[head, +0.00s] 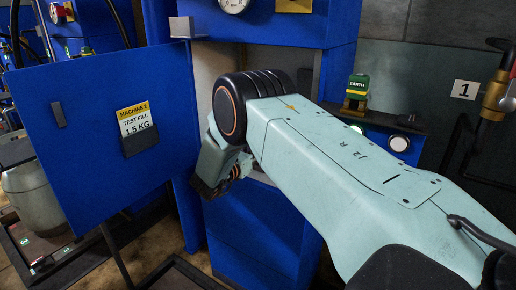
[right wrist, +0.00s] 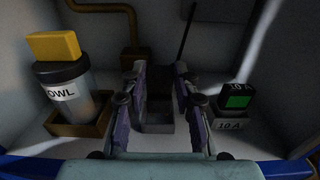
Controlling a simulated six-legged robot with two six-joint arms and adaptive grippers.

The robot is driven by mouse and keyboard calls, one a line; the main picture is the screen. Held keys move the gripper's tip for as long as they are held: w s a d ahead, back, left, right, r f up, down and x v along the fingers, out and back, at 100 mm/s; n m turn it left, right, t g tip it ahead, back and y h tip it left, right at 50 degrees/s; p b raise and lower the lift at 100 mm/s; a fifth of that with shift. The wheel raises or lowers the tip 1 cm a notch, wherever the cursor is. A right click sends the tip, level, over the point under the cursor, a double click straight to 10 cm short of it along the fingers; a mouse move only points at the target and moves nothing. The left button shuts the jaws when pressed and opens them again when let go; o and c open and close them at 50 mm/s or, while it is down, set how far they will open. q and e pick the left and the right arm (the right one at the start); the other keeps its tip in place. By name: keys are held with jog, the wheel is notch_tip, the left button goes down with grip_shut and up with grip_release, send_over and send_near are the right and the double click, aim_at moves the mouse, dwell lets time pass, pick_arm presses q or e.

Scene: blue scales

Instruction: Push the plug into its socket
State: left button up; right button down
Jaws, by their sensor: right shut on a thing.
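My right arm reaches from the right into the open blue cabinet in the head view, and its gripper (head: 210,183) shows only partly, low at the opening. In the right wrist view my right gripper (right wrist: 160,78) has its fingers closed around a dark block (right wrist: 159,84), which I take to be the plug. Its outline is hard to make out. A thin dark cord (right wrist: 187,28) rises behind it. A grey open-topped box (right wrist: 157,119) shows below and between the fingers; whether it is the socket, I cannot tell. My left gripper is not in view.
In the wrist view, a yellow-capped jar (right wrist: 66,90) stands in a brown holder on the left. The blue cabinet door (head: 75,130) stands open left.

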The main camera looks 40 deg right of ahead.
jog(key=shift+f+b, duration=0.8)
jog(key=shift+f, duration=0.1)
jog(key=shift+f+b, duration=0.6)
jog(key=shift+b, duration=0.1)
dwell(0.3)
jog(key=c, duration=1)
grip_release()
jog(key=shift+o, duration=0.3)
jog(key=v, duration=1.2)
